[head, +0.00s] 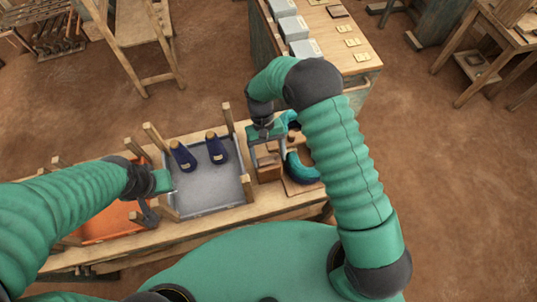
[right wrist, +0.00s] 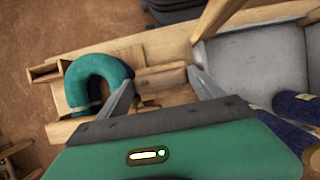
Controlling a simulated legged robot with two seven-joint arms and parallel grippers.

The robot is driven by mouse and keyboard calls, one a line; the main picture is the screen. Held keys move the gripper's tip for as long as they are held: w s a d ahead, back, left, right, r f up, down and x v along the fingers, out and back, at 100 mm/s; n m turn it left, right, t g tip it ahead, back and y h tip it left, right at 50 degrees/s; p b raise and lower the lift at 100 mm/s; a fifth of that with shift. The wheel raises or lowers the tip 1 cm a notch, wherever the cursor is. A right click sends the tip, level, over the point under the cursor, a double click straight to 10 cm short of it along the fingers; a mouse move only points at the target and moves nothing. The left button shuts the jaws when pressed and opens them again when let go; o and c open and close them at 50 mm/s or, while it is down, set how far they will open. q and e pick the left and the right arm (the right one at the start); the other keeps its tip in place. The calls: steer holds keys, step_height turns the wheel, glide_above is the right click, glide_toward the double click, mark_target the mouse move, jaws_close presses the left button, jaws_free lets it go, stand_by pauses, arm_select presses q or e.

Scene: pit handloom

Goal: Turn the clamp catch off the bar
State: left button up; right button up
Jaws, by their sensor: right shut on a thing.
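My right gripper (head: 267,158) reaches down over the right part of the wooden bench. Its two grey fingers are on either side of a small wooden piece (right wrist: 160,78), likely the clamp catch, and are shut on it. The piece lies by a wooden frame beside a teal curved bundle (right wrist: 84,73), which also shows in the head view (head: 302,170). I cannot tell the bar apart from the other wood, and the arm hides part of this area. My left gripper (head: 150,212) is over the bench between the orange and grey trays; its fingers are too small to read.
A grey tray (head: 211,211) with two dark blue cones (head: 183,157) stands left of my right gripper. Wooden posts rise around it. An orange tray (head: 107,226) is further left. A table (head: 335,45) with grey boxes stands behind.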

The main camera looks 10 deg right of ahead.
steer(key=shift+w+r, duration=0.15)
steer(key=shift+w, duration=0.05)
steer(key=o, duration=1.4)
steer(key=shift+s, duration=0.1)
steer(key=shift+c, duration=0.2)
steer(key=b+v, duration=0.3)
steer(key=v, duration=1.3)
steer(key=shift+r, duration=0.3)
